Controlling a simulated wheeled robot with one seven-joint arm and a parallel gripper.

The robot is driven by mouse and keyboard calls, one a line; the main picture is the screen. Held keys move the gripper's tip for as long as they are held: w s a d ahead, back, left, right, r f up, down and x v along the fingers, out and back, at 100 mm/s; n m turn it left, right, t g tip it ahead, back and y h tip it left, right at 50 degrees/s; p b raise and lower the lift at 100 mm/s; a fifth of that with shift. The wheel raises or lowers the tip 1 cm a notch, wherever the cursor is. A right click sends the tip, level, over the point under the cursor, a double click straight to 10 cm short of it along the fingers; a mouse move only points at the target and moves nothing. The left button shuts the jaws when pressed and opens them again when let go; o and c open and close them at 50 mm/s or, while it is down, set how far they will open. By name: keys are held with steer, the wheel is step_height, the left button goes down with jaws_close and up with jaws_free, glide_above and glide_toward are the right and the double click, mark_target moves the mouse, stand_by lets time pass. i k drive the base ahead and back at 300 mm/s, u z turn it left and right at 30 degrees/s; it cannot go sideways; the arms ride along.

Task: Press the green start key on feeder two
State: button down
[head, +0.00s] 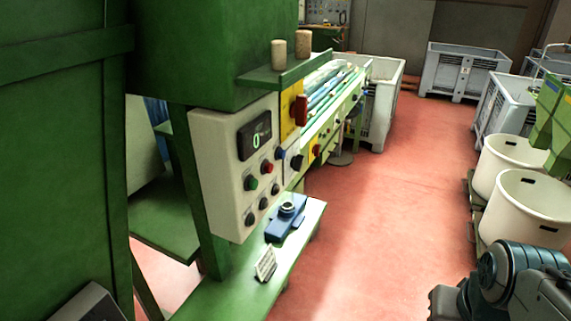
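A green key (251,182) sits on the left of a pale control panel (215,150) on a green machine. A red key (266,167) is up and to its right, and several dark knobs are around them. A dark display (255,135) above shows a green digit that looks like 0. I cannot read any label that says which feeder this is. Part of my arm shows at the bottom right, well apart from the panel. My gripper's fingers are not in view.
A green bench (225,298) below the panel bears a blue device (287,216) and a small card (265,263). Two corks (278,54) stand on a green shelf (265,80) above. White tubs (525,210) stand at the right. The red floor (385,200) between is clear.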

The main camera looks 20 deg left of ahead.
mark_target(252, 184)
steer(key=u, duration=0.4)
steer(key=k, duration=0.35)
steer(key=u, duration=0.9)
steer(key=i, duration=0.4)
